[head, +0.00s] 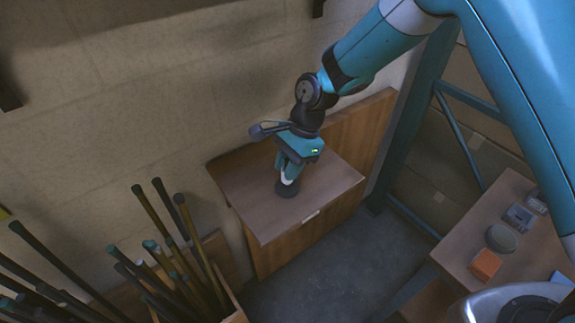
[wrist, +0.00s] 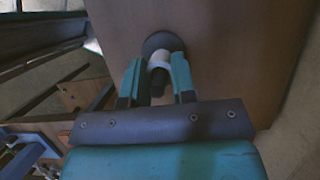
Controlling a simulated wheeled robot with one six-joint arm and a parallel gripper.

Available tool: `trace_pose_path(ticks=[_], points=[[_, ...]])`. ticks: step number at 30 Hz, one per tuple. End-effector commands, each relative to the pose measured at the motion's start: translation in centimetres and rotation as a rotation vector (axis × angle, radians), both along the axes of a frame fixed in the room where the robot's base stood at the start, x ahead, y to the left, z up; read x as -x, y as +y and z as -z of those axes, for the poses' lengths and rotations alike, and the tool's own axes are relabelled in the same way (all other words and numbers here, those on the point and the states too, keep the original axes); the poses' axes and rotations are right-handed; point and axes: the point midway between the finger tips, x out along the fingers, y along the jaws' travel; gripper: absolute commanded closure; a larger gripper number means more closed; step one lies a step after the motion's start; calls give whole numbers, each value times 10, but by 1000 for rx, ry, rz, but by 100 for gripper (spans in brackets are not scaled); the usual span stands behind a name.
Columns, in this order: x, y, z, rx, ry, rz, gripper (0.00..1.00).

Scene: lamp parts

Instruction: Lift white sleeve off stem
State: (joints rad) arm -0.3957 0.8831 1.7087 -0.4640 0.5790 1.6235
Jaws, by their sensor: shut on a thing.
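The white sleeve (wrist: 159,62) shows between my gripper's fingers in the wrist view. It also shows in the head view (head: 289,175), low between the fingers. My gripper (wrist: 158,68) points down and is shut on the white sleeve. A dark round base (head: 287,189) stands on the wooden cabinet top directly below the gripper. It also shows in the wrist view (wrist: 162,42) just beyond the sleeve. The stem is mostly hidden by the sleeve and fingers, so I cannot tell how far the sleeve sits along it.
The wooden cabinet top (head: 245,190) is otherwise clear, with a raised wooden panel (head: 362,130) at its back right. A bin of several long rods (head: 185,245) stands at lower left. Another table (head: 455,250) at right holds an orange block (head: 485,264) and a grey round piece (head: 502,237).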

Motion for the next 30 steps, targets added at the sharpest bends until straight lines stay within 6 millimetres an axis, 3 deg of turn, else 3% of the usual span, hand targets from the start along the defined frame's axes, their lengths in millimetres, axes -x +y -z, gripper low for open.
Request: trace_pose_path(ticks=[15,30], points=[[0,0,-36,0,0,0,100],[0,0,-41,0,0,0,100]])
